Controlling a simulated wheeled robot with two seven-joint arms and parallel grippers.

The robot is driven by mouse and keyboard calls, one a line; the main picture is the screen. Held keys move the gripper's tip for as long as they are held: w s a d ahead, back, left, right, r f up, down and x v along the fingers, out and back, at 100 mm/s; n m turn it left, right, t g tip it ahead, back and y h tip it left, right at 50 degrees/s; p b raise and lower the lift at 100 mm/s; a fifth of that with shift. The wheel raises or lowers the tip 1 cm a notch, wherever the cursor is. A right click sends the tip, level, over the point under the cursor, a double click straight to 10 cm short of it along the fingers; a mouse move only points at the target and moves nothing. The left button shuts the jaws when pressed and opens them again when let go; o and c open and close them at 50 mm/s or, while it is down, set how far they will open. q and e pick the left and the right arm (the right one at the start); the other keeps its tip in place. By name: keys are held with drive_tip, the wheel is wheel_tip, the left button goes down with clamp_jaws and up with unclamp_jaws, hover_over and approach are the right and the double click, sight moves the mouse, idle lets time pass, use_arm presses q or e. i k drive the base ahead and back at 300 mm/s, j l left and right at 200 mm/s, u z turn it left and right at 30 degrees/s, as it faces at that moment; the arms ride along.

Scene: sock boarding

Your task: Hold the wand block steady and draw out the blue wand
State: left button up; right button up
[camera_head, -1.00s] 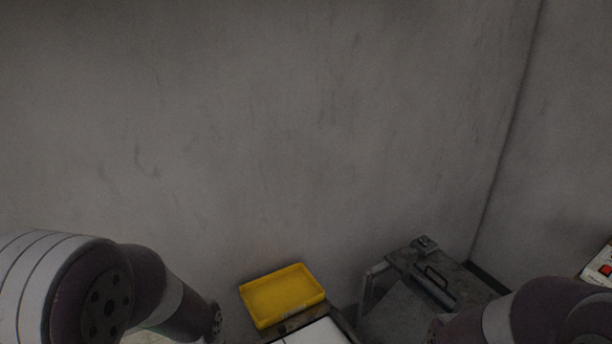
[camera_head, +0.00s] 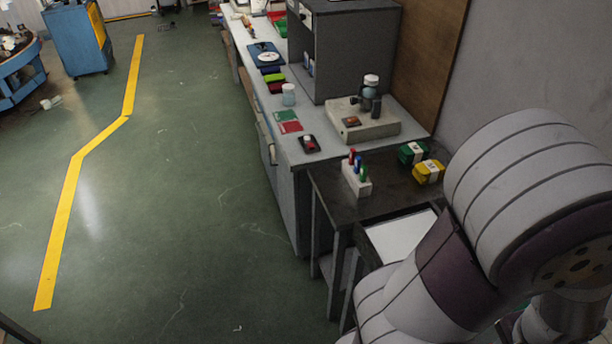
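The wand block (camera_head: 357,181) is a small white block on the dark table, right of centre. It stands upright with several coloured wands in it. The blue wand (camera_head: 358,161) is between a red wand (camera_head: 351,157) and a green wand (camera_head: 363,174). An arm of mine fills the lower right, well apart from the block. Neither of my grippers shows, and nothing touches the block.
The dark table (camera_head: 340,203) also holds a green pack (camera_head: 412,153) and a yellow pack (camera_head: 428,172). A long grey bench (camera_head: 290,148) with a microscope-like device (camera_head: 365,118) adjoins it. Green floor (camera_head: 190,200) with a yellow line lies open on the left.

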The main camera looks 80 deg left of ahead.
sight(358, 163)
drive_tip(key=u, duration=2.5)
drive_tip(key=i+j+z, duration=0.2)
drive_tip(key=i+j, duration=0.2)
drive_tip(key=i+j+z, duration=0.45)
drive_tip(key=i+j, duration=0.2)
drive_tip(key=j, duration=0.3)
drive_tip(key=i+j+z, duration=0.15)
drive_tip(key=j+z, duration=0.3)
drive_tip(key=i+j+z, duration=0.1)
drive_tip(key=j+z, duration=0.15)
drive_tip(key=z, duration=0.25)
drive_tip(key=j+z, duration=0.55)
drive_tip(key=j, duration=0.95)
